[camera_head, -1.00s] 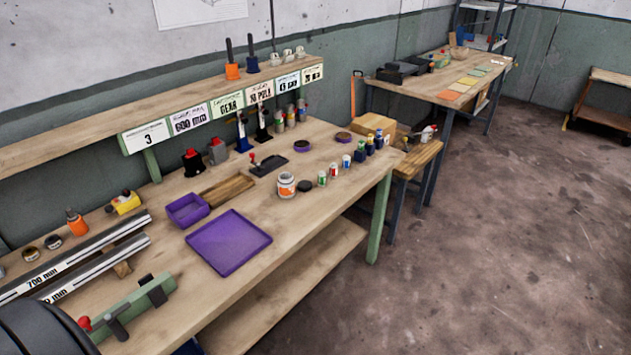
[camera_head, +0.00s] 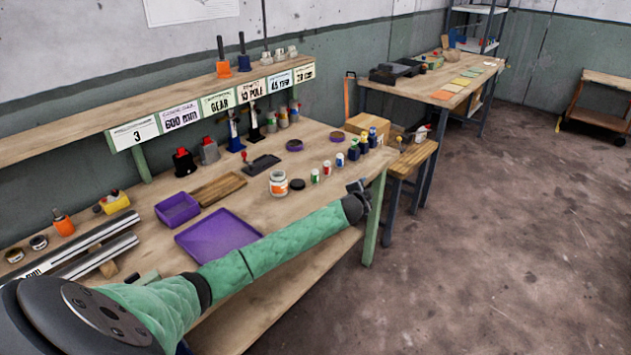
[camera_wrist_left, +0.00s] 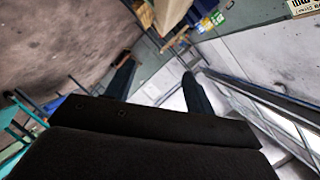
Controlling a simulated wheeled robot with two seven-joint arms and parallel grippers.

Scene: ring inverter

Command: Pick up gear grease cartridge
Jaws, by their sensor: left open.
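Several small capped cylinders stand near the bench's right end in the head view: one white and red (camera_head: 315,175), one white and green-red (camera_head: 327,168), one white with a blue cap (camera_head: 339,160). Other cylinders stand under the shelf signs (camera_head: 283,117). Their labels are too small to read, so I cannot tell which is the gear grease cartridge. A "GEAR" sign (camera_head: 217,104) hangs on the shelf. My left gripper (camera_head: 358,187) is over the bench's right front edge, beside the small cylinders. In the left wrist view its fingers (camera_wrist_left: 158,88) are apart and empty.
A white jar (camera_head: 278,184), dark lid (camera_head: 297,184), and dark blue bottles (camera_head: 363,145) stand near the cylinders. A purple tray (camera_head: 240,228) and purple bin (camera_head: 178,209) lie left. Floor at right is open.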

